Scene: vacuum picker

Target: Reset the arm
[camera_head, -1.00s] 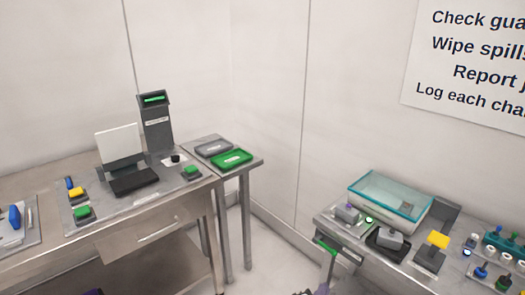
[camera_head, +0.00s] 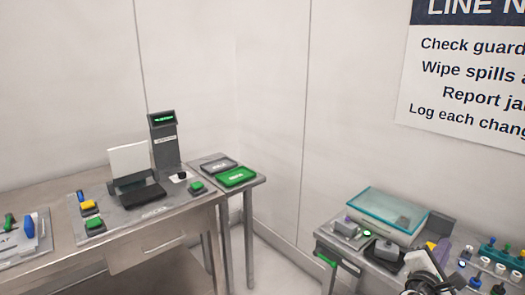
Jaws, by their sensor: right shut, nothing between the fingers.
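My right gripper (camera_head: 440,254) shows at the bottom right, over the front of the right bench. Its purple finger part points up the picture, beside a yellow-topped switch that it mostly covers. It is shut with nothing in it. My white and black right wrist shows below it. My left gripper is out of view.
The right bench carries a clear teal-edged box (camera_head: 388,214), a grey block (camera_head: 346,227), a glowing green button (camera_head: 367,233) and several small bottles and vials at the right.

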